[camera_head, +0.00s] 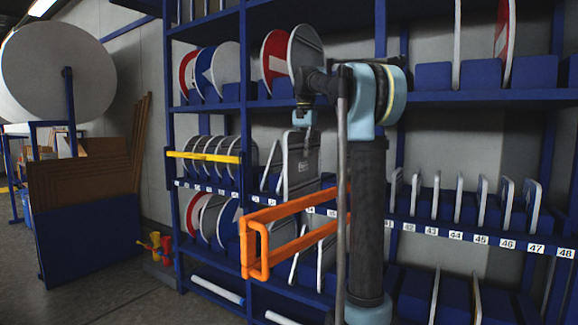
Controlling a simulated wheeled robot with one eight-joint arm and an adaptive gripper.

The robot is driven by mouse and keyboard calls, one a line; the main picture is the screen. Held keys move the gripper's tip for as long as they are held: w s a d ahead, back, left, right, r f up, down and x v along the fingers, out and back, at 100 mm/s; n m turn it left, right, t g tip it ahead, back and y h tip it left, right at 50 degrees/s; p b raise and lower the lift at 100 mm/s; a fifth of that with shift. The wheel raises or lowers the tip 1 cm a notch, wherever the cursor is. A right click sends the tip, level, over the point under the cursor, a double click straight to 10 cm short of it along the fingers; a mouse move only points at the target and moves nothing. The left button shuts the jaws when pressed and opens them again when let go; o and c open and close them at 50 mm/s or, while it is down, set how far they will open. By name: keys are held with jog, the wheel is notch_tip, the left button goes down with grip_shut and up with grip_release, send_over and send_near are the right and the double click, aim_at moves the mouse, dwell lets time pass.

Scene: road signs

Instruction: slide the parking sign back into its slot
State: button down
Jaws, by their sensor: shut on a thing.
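My gripper (307,124) is shut on the top edge of a grey rectangular sign (302,165), which I take to be the parking sign. The sign hangs upright with a small pale label on the side facing me. Its printed face does not show. It is at the middle shelf level of the blue rack, left of my arm. Its lower edge is near the numbered shelf edge (262,200), partly behind an orange bar frame. I cannot tell whether it is inside a slot.
The orange frame (290,208) juts out in front of the rack below the sign. A yellow bar (203,157) crosses round signs at left. Thin signs (508,203) stand in slots at right. Round signs (292,60) fill the shelf above. Open floor (125,295) lies at left.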

jog(key=w+a+f, duration=0.1)
jog(key=a+f, duration=0.4)
jog(key=w+d, duration=0.3)
jog(key=w, duration=0.2)
jog(key=shift+w+d, duration=0.15)
jog(key=shift+d, duration=0.2)
